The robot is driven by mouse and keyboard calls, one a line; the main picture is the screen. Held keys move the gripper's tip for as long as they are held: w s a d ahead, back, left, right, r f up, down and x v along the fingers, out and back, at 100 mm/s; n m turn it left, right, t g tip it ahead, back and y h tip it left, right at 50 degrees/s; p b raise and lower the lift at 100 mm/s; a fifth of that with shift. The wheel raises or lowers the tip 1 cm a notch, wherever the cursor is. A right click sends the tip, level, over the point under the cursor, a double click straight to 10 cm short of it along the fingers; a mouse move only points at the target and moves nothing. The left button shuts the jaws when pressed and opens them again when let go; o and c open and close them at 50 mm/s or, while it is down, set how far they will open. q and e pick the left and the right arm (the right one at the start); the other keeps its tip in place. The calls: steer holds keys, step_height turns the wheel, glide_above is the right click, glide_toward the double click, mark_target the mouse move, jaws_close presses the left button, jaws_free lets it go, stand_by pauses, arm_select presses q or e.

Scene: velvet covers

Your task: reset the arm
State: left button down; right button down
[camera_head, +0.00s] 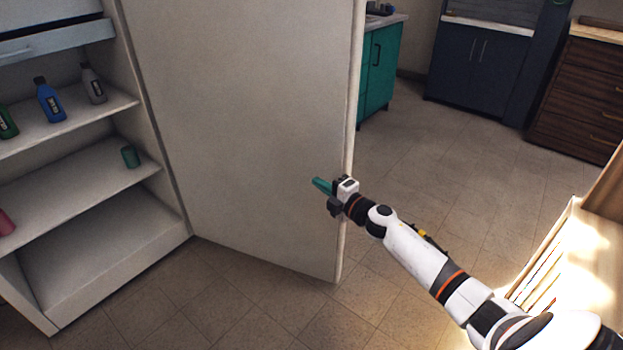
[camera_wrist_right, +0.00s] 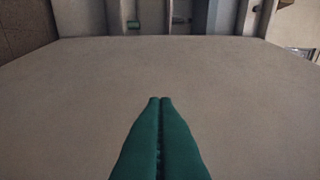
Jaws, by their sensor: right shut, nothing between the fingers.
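My right arm reaches in from the lower right of the head view. My right gripper (camera_head: 321,186) has teal fingers that are shut and empty. It is in front of the open cabinet door (camera_head: 240,120), near the door's free edge; I cannot tell whether it touches the door. In the right wrist view the two fingers (camera_wrist_right: 160,99) lie together, pointing at the broad pale door panel (camera_wrist_right: 160,70). My left gripper does not show.
The open cabinet (camera_head: 90,230) at left holds a blue bottle (camera_head: 50,100), a grey bottle (camera_head: 94,84) and a green can (camera_head: 130,157) on its shelves. A lit wooden unit (camera_head: 585,260) stands at right. The tiled floor (camera_head: 440,190) beyond the door is clear.

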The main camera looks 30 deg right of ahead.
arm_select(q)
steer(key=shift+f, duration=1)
arm_select(e)
steer(key=v, duration=0.6)
steer(key=shift+d+r, duration=0.15)
steer(key=shift+d, duration=0.25)
